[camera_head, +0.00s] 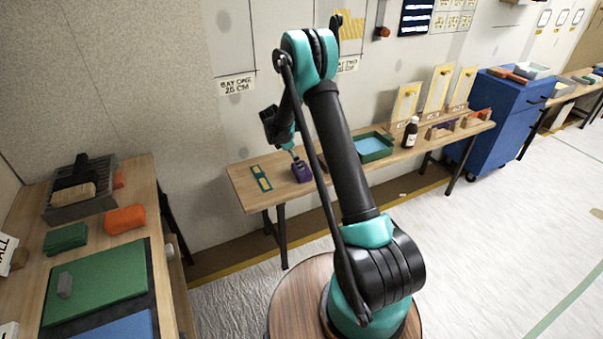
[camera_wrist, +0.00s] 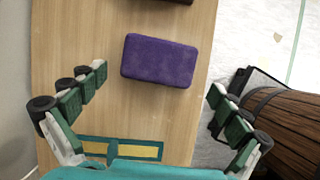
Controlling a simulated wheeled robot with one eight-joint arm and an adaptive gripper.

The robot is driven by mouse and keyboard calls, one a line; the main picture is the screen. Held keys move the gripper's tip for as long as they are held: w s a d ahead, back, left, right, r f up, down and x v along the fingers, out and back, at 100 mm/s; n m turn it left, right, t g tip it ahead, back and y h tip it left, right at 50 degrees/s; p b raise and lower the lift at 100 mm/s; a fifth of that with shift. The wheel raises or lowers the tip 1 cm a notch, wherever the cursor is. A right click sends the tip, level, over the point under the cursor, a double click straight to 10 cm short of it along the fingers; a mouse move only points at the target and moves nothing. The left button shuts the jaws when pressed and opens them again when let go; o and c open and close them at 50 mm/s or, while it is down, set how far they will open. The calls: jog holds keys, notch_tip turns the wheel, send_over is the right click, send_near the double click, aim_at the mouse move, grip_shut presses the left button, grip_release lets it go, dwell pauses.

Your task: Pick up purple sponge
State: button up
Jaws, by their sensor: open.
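The purple sponge (camera_wrist: 160,60) is a rounded rectangular block lying flat on a narrow wooden bench (camera_wrist: 75,30). In the wrist view it lies ahead of my open gripper (camera_wrist: 158,85), between the lines of its two fingers and touching neither. In the head view the sponge (camera_head: 302,171) is near the left end of the bench (camera_head: 238,177), with my gripper (camera_head: 297,156) just above it. Nothing is held.
A green and yellow strip (camera_head: 261,177) lies left of the sponge. The wall is close behind. A side table (camera_head: 150,190) stands at left.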

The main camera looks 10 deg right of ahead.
jog(key=shift+x, duration=3.3)
jog(key=shift+c, duration=0.5)
jog(key=c, duration=0.6)
jog(key=shift+r, duration=0.15)
notch_tip(320, 180, up, 20)
